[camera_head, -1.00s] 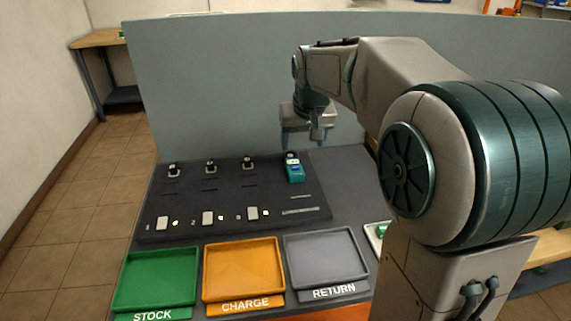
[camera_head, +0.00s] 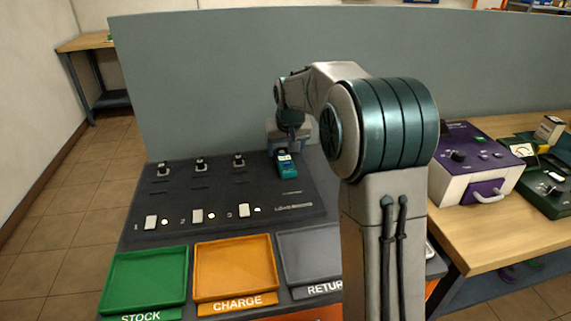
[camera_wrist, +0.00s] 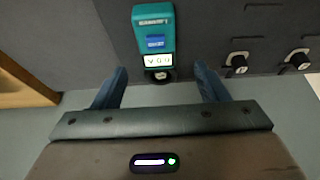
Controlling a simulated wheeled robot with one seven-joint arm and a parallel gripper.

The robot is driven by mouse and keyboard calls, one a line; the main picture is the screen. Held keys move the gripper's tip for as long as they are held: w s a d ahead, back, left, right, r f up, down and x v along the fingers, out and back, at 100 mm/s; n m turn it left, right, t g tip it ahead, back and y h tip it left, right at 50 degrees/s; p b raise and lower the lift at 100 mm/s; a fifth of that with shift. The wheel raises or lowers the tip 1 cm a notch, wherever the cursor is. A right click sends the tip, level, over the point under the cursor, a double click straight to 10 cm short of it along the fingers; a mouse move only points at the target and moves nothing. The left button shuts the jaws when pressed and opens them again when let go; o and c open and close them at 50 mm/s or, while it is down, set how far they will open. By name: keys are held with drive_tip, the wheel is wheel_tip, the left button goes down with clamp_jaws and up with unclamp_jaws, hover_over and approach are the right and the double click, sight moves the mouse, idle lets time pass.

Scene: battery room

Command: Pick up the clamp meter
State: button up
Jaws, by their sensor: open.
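A teal handheld meter (camera_head: 286,165), which I take for the clamp meter, lies at the right part of the black board. In the wrist view, the teal meter (camera_wrist: 153,35) shows a blue label, a small lit display and a dark round part at its near end; I cannot make out clamp jaws. My gripper (camera_head: 288,148) is at the far end of the meter, seen from the head camera. In the wrist view my gripper (camera_wrist: 159,86) is open, its two blue fingers apart on either side of the dark round end. Nothing is held.
The black board (camera_head: 215,228) carries several dark knobs and white switches. A green tray (camera_head: 145,278), an orange tray (camera_head: 235,268) and a grey tray (camera_head: 308,255) stand in front. A grey panel (camera_head: 210,80) rises close behind. A purple and white case (camera_head: 480,165) stands on the right table.

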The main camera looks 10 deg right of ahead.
sight(285, 159)
drive_tip(key=x, duration=0.5)
drive_tip(key=shift+s+d, duration=0.1)
drive_tip(key=shift+d, duration=0.05)
drive_tip(key=c, duration=1.2)
